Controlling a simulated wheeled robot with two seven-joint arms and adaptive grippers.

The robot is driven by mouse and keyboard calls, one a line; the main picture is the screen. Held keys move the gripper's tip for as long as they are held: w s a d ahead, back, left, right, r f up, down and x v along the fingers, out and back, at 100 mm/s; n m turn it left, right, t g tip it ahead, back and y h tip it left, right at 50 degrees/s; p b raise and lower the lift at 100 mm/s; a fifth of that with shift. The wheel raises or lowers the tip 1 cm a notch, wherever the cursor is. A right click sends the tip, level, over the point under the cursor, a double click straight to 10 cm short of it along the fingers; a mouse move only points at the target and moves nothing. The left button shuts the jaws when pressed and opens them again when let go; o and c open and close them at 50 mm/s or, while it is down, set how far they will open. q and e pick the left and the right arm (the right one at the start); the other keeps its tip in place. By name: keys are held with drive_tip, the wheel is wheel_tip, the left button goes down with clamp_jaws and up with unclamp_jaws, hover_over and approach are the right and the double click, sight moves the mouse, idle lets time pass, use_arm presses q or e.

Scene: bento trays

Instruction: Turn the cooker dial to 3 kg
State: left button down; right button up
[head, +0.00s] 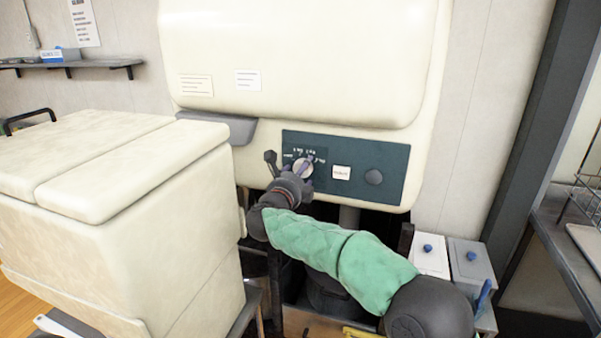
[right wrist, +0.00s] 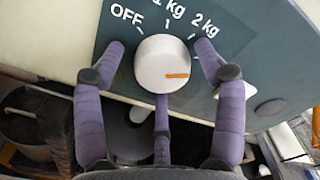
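The cooker dial (right wrist: 163,63) is a round white knob on a dark teal panel (right wrist: 225,45) in the right wrist view. Its orange mark points to the right, below the 2 kg label, toward my right finger. OFF, 1 kg and 2 kg are readable; no 3 kg label is readable here. My right gripper (right wrist: 160,62) is open, its purple fingers spread around the dial, with small gaps visible at its left and right. In the head view the dial (head: 303,167) is partly covered by this gripper (head: 300,172). My left gripper is not in view.
On the panel, a white square button (head: 341,172) and a dark round knob (head: 374,177) sit right of the dial. A large cream box (head: 130,240) stands at the left. Two lidded containers (head: 430,256) with blue knobs stand at the lower right.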

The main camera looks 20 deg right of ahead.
drive_tip(key=shift+r, duration=0.1)
drive_tip(key=v, duration=1.2)
